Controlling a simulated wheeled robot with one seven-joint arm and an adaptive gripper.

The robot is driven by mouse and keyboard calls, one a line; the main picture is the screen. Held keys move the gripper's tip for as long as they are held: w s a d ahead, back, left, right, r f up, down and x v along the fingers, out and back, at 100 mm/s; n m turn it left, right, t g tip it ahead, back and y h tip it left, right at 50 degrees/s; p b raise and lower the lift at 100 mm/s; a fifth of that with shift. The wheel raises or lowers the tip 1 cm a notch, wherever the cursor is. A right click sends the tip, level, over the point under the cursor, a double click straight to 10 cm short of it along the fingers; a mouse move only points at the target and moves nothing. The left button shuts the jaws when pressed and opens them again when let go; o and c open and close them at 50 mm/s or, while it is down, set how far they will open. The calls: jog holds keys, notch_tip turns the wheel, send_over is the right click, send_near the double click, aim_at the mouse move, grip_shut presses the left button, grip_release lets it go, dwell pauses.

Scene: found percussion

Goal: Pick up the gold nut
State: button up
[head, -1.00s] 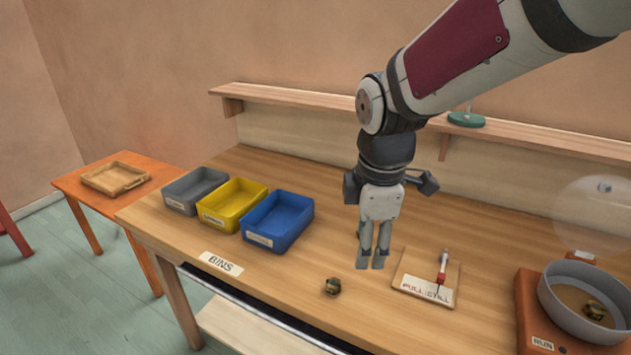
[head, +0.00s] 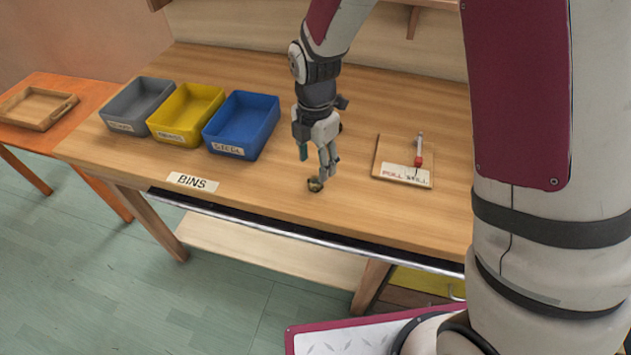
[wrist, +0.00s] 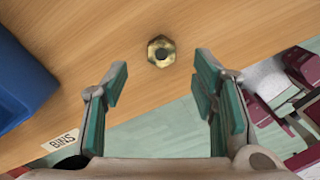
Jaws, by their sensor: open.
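The gold nut (wrist: 161,50) lies flat on the wooden bench, its hole facing up, near the front edge. It also shows in the head view (head: 315,185), close below my gripper's fingertips. My gripper (head: 326,178) points down over the bench beside the nut. In the wrist view my gripper (wrist: 160,75) is open, with teal pads apart and nothing between them. The nut lies beyond the fingertips, roughly centred between them. The exact height of the fingertips above the bench is hard to tell.
Grey (head: 138,104), yellow (head: 187,114) and blue (head: 241,125) bins stand left of my gripper. A board with a red-handled lever (head: 404,161) lies to the right. The bench's front edge is close to the nut. An orange table with a wooden tray (head: 37,107) stands far left.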

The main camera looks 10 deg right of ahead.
aim_at(315, 181)
jog(key=shift+s+f+p, duration=0.1)
jog(key=shift+f+p, duration=0.4)
jog(key=shift+f, duration=2.55)
jog(key=shift+c, duration=0.6)
grip_shut()
